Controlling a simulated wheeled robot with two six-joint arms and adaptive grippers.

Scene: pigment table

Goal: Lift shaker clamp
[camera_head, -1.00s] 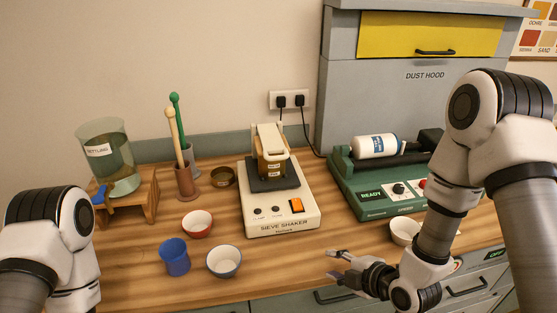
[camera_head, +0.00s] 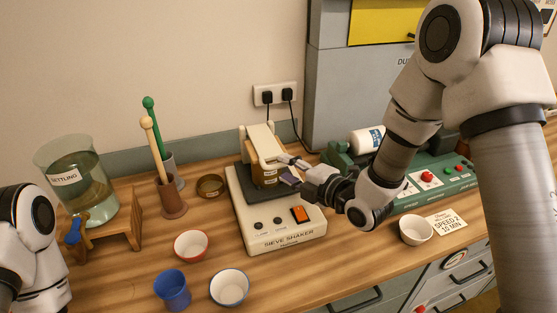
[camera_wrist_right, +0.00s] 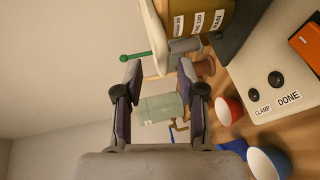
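The sieve shaker (camera_head: 262,222) stands mid-table with a brown sieve stack (camera_head: 265,178) on its dark platform. Its cream clamp (camera_head: 262,142) lies across the top of the stack, and its pale bar (camera_wrist_right: 151,30) also shows in the right wrist view. My right gripper (camera_head: 287,168) is at the right side of the stack, close to the clamp's front end. In the right wrist view its two fingers (camera_wrist_right: 158,70) are apart with the pale bar's end near the gap between them; contact cannot be told. My left gripper is out of view.
Red (camera_head: 191,245) and blue-rimmed (camera_head: 230,288) bowls and a blue cup (camera_head: 173,290) stand at front left. Pestles in a holder (camera_head: 173,203) and a settling jar (camera_head: 80,185) are farther left. A green roller machine (camera_head: 440,180) and white bowl (camera_head: 416,231) are right.

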